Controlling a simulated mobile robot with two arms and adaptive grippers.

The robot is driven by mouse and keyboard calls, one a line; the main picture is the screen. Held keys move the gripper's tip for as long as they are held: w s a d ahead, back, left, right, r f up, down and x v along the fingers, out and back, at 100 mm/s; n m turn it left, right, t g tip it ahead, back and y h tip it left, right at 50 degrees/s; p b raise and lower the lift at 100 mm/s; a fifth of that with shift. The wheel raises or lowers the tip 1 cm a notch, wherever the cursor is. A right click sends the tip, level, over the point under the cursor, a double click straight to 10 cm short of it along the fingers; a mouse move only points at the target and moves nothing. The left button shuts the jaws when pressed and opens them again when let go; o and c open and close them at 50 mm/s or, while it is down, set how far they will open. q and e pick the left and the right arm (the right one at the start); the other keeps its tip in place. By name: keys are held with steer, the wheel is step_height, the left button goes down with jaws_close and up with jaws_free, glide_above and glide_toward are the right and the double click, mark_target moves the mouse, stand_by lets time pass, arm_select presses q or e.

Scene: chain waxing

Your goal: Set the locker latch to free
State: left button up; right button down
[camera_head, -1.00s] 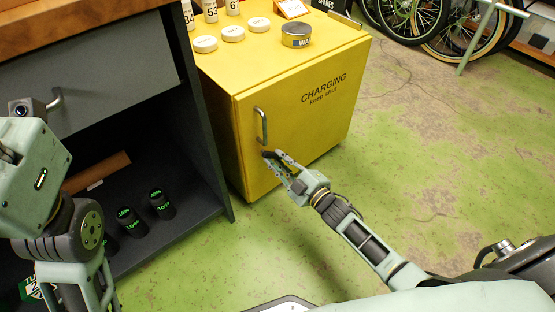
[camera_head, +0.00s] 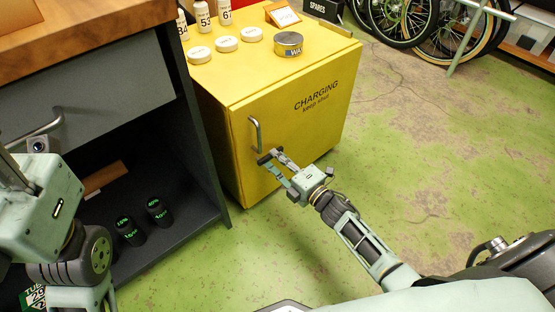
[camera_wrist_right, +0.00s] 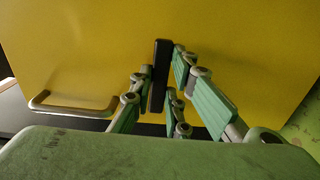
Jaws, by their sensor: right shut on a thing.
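The yellow locker (camera_head: 300,130) stands closed, with "CHARGING keep shut" on its front. Its metal handle (camera_head: 255,133) is upright near the door's left edge. Just below it is the dark latch bar (camera_head: 263,159), lying roughly level across the door. My right gripper (camera_head: 276,163) is shut on the latch. In the right wrist view the black latch bar (camera_wrist_right: 160,76) stands between the green fingers, and the handle (camera_wrist_right: 72,108) shows at the left. The fingers partly hide the latch's lower part. My left gripper is only partly in view at the left edge; its fingers are unclear.
White round tins (camera_head: 227,44), a metal tin (camera_head: 289,44) and numbered bottles (camera_head: 203,15) stand on the locker top. A dark open cabinet (camera_head: 215,185) with black cylinders (camera_head: 158,212) is at the left. The green floor (camera_head: 420,170) at the right is clear.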

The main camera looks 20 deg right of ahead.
stand_by(0.5)
steer(key=c, duration=1.7)
jaws_free()
steer(key=v, duration=1.2)
steer(key=shift+r, duration=0.1)
